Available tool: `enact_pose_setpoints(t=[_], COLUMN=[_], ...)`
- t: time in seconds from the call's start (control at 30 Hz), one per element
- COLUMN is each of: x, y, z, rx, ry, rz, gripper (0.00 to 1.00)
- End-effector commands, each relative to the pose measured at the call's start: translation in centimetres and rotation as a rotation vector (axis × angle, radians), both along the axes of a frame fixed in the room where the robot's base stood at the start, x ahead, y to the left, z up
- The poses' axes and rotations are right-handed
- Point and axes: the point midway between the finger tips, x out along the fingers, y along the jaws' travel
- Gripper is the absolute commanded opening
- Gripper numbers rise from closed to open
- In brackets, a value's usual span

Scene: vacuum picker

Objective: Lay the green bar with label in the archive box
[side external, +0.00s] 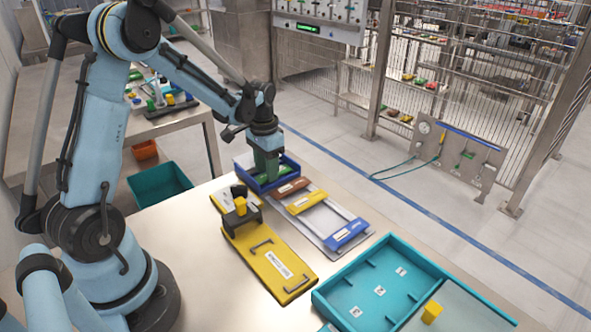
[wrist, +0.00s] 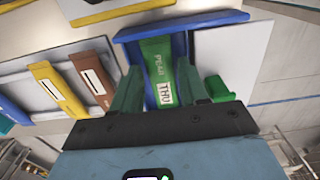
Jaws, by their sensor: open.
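The green bar with a white label (wrist: 160,75) lies in a blue open box (wrist: 195,22), its lettering facing up in the wrist view. My gripper (wrist: 160,84) is open, with one dark green finger on each side of the bar. I cannot tell whether the fingers touch it. In the side view my gripper (side external: 267,172) points down into the blue box (side external: 292,166) on the table, and its fingers hide part of the inside. I cannot tell for certain whether this blue box is the archive box.
Brown (side external: 294,186), yellow (side external: 307,202) and blue (side external: 346,234) bars lie on a grey sheet beside the box. A yellow board with handles (side external: 268,262) lies nearer the front. A teal compartment tray (side external: 350,280) is at right. Another green piece (wrist: 217,88) is beside the right finger.

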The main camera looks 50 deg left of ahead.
Motion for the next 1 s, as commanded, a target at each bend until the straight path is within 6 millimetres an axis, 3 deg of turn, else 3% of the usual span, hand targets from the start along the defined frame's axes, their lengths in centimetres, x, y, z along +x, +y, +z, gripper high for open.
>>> enact_pose_setpoints(t=[0.5,0.83,1.0], x=[-0.1,-0.1,-0.9], y=[0.0,-0.2,-2.4], z=[8.8,11.6,12.7], rx=[0.0,0.001,0.022], ry=[0.0,-0.004,-0.064], rz=[0.0,-0.001,-0.006], gripper=[0.44,0.44,0.44])
